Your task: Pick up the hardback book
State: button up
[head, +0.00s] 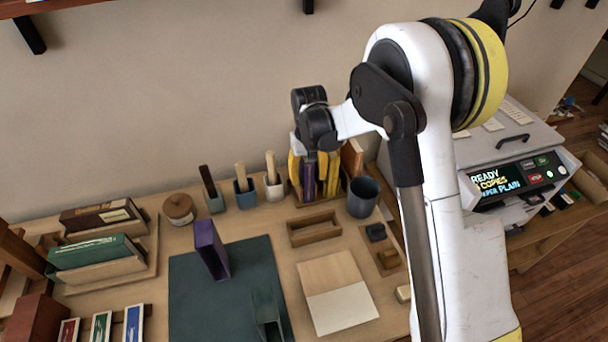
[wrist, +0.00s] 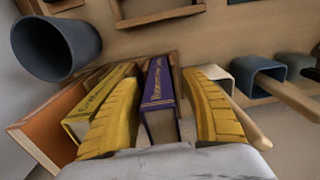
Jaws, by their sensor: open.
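A purple hardback book (wrist: 160,85) with gold lettering on its spine stands in a wooden holder at the back of the desk. It also shows in the head view (head: 309,181), partly hidden by my gripper (head: 315,177). In the wrist view, my gripper (wrist: 158,88) is open, with one yellow finger on each side of the purple book. The left finger lies between it and an olive-yellow book (wrist: 84,118). An orange-brown book (wrist: 42,121) leans further left. I cannot tell whether the fingers touch the purple book.
A dark cup (head: 363,198) stands right of the holder. Small pots with wooden handles, including a white one (head: 273,188), stand to its left. An empty wooden tray (head: 315,229) lies in front. A purple upright piece (head: 208,250) stands on the green mat (head: 192,310).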

notch_tip(320, 180, down, 2)
jog(key=shift+f, duration=0.2)
jog(key=shift+r, duration=0.1)
grip_shut()
